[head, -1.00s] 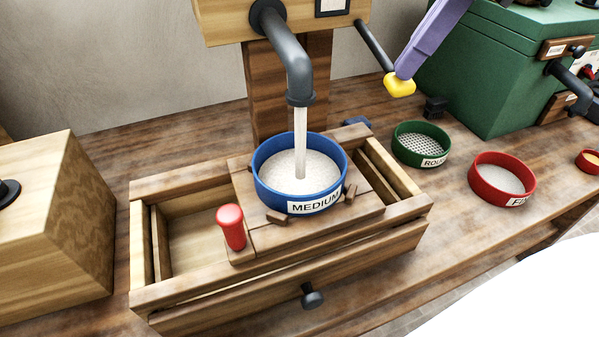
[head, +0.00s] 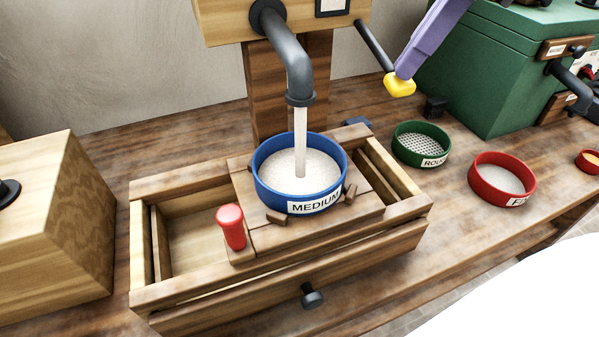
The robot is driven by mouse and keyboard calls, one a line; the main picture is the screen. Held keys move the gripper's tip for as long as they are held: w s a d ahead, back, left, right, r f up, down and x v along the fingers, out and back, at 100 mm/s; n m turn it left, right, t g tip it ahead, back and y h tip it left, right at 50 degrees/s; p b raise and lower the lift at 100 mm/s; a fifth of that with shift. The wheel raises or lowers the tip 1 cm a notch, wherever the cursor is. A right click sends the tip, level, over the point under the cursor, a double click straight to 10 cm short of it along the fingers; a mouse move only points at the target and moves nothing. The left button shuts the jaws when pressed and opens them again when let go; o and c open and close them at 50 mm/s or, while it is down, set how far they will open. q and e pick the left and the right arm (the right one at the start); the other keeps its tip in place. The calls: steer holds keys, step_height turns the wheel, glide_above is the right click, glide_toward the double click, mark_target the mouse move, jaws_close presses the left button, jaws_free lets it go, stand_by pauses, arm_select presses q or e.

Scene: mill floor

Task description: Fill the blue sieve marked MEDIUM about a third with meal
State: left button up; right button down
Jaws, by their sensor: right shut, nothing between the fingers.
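The blue sieve (head: 270,187) marked MEDIUM sits upright on the wooden carriage under the dark grey spout (head: 298,75). A pale stream of meal (head: 300,130) runs from the spout into it. Pale meal (head: 318,170) covers the sieve's bottom, its surface below the rim; the exact depth is hard to judge. A dark lever with a yellow knob (head: 400,87) sticks out to the right of the spout housing. My right gripper (head: 403,72), purple, is shut with its tip against the knob, not around it. My left gripper is out of view.
A green sieve (head: 401,155) and a red sieve (head: 483,188) stand on the bench to the right. The carriage has a red-topped peg (head: 231,226) and runs in a wooden frame (head: 190,290). A wooden box (head: 60,240) stands left; a green machine (head: 480,75) stands back right.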

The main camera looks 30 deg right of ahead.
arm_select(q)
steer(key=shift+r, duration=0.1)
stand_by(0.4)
